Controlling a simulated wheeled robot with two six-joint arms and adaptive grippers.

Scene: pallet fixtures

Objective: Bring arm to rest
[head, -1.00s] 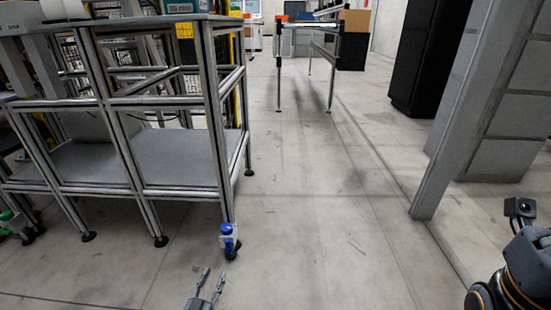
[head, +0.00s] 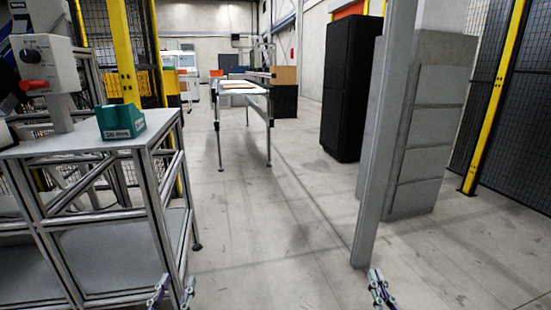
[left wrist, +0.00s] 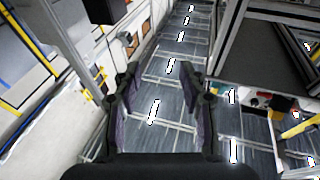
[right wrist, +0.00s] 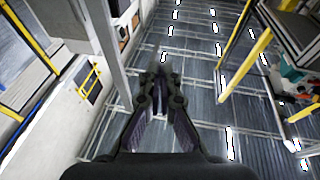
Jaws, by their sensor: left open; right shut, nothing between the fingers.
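My left gripper (head: 172,290) is at the bottom of the head view, in front of the near table's right legs. Its two fingers stand apart with nothing between them. It also shows open and empty in the left wrist view (left wrist: 160,78). My right gripper (head: 377,280) is at the bottom right of the head view, in front of the foot of a grey post. Its fingers are together and hold nothing. The right wrist view also shows its fingertips close together (right wrist: 160,78). Most of both arms is out of the head view.
An aluminium-framed table (head: 75,148) with a green bin (head: 121,121) stands close on the left. A grey post (head: 383,140) and grey block stack (head: 425,130) stand right, before a black cabinet (head: 350,85). The floor (head: 270,235) between is clear.

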